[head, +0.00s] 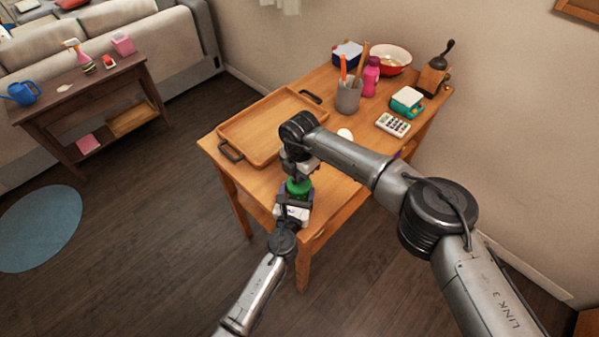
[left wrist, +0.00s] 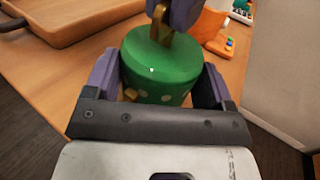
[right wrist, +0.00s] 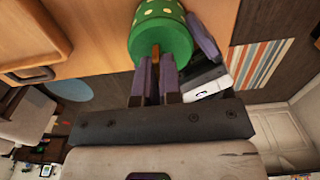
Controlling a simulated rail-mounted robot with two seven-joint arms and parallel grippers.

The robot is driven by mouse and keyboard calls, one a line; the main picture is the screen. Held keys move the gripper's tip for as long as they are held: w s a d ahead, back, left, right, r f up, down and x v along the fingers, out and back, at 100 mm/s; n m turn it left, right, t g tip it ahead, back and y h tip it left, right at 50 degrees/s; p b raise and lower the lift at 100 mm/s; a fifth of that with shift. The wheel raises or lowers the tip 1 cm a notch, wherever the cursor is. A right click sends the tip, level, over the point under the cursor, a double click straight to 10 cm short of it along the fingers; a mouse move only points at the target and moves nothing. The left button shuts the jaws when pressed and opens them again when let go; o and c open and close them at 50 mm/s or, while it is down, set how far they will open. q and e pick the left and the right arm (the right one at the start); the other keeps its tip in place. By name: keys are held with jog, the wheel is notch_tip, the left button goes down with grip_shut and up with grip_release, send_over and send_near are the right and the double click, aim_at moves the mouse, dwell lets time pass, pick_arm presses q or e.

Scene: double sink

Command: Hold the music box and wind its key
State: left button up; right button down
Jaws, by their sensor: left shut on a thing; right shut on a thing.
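The music box (left wrist: 155,65) is a green cylinder with pale dots; it also shows in the head view (head: 298,187) near the table's front corner and in the right wrist view (right wrist: 163,32). My left gripper (left wrist: 160,90) is shut around its sides, one purple finger on each side. A brass-coloured key (left wrist: 161,34) stands out of the box's top. My right gripper (right wrist: 157,62) is shut on the key, its fingers close together; the key's grip part is mostly hidden between them. In the head view my right arm hides part of the table.
A wooden tray (head: 222,131) lies on the table (head: 209,143) left of my right wrist.

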dwell(0.4)
jog(key=c, duration=1.3)
grip_release()
jog(key=shift+r, duration=0.15)
notch_tip(320, 180, up, 12)
jog(key=shift+f, duration=0.1)
pick_arm(q)
jog(key=o, duration=0.9)
jog(key=shift+o, duration=0.2)
jog(key=shift+s, duration=0.1)
